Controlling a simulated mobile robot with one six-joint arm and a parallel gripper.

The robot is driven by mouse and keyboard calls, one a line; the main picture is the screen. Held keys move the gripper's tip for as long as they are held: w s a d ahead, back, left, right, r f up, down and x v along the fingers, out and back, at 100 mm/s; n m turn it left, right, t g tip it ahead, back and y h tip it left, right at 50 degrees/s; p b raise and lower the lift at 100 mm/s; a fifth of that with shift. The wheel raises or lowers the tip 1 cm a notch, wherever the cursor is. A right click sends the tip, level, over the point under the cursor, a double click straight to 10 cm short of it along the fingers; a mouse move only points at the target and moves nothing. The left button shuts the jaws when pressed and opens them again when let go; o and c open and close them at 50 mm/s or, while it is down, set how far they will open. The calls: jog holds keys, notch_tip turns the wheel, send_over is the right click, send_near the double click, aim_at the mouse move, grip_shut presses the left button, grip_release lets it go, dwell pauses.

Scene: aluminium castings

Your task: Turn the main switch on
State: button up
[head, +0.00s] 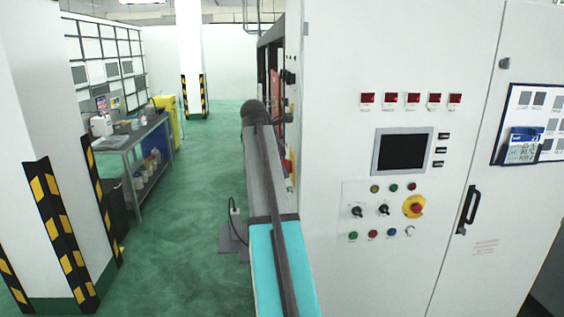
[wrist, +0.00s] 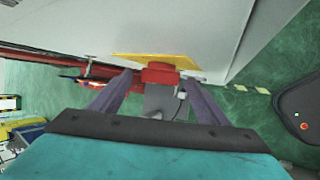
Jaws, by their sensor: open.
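The main switch shows in the wrist view as a red handle (wrist: 160,73) on a yellow plate (wrist: 172,61), on the pale cabinet side. In the head view a small red and yellow part (head: 290,176), likely the same switch, shows on the cabinet's left side, partly behind my arm. My gripper (wrist: 158,81) is open, with one finger on each side of the red handle in the wrist view. The handle appears just beyond or between the fingertips; I cannot tell whether they touch it. The gripper cannot be made out in the head view.
The white cabinet front (head: 340,270) stands close on the right, with a screen (head: 403,152), several buttons and a red knob on yellow (head: 415,207). A workbench (head: 135,140) and striped pillar guards (head: 62,230) stand left.

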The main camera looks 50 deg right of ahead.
jog(key=shift+x, duration=0.8)
jog(key=shift+c, duration=0.2)
